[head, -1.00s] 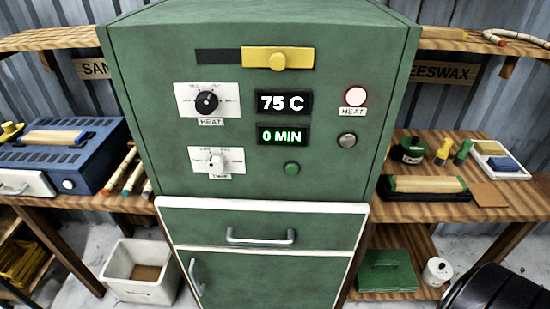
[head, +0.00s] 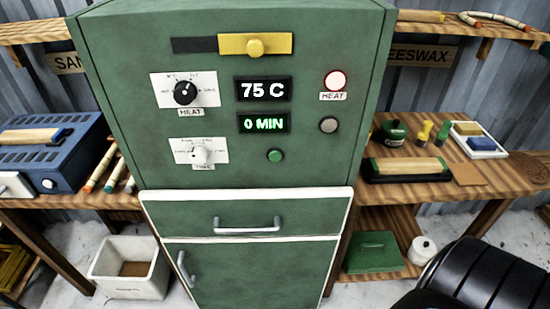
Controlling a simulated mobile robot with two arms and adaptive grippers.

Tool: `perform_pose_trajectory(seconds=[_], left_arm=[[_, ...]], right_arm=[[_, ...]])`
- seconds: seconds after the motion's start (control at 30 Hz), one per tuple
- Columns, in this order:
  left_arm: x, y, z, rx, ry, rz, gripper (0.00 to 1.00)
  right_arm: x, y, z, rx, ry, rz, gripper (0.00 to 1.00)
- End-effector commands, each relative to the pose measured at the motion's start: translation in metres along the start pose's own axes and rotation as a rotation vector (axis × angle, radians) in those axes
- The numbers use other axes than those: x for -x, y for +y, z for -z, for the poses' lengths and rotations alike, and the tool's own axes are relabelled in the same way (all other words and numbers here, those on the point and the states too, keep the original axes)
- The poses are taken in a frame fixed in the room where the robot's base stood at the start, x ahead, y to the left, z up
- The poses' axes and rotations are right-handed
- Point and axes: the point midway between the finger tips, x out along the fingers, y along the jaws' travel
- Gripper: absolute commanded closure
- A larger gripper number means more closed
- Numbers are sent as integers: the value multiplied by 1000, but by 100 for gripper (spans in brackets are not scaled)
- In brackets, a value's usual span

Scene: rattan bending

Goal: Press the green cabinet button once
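The green cabinet button (head: 275,156) is a small round green button on the front panel of the green cabinet (head: 110,120). It sits below the display (head: 263,123) reading 0 MIN and right of the lower white dial (head: 200,155). A grey round button (head: 328,125) is above and right of it. The upper display (head: 263,89) reads 75 C. The red-rimmed HEAT lamp (head: 335,80) glows. A black arm part of mine shows at the lower right. Neither gripper is in view, and nothing covers the green button.
The cabinet has a drawer handle (head: 247,226) and a lower door. A blue sander box (head: 55,150) is on the left bench. A black-based block (head: 408,168) and small bottles are on the right bench. A white bin (head: 130,268) stands on the floor.

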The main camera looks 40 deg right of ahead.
Motion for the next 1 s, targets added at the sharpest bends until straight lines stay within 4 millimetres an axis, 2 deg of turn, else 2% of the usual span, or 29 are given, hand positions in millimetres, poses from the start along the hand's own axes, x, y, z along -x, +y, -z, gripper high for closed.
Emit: perform_pose_trajectory(seconds=[0.03,0.13,0.17,1.0], left_arm=[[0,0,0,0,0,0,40],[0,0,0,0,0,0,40],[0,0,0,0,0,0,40],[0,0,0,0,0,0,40]], right_arm=[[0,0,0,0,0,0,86],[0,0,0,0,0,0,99],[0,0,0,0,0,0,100],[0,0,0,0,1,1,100]])
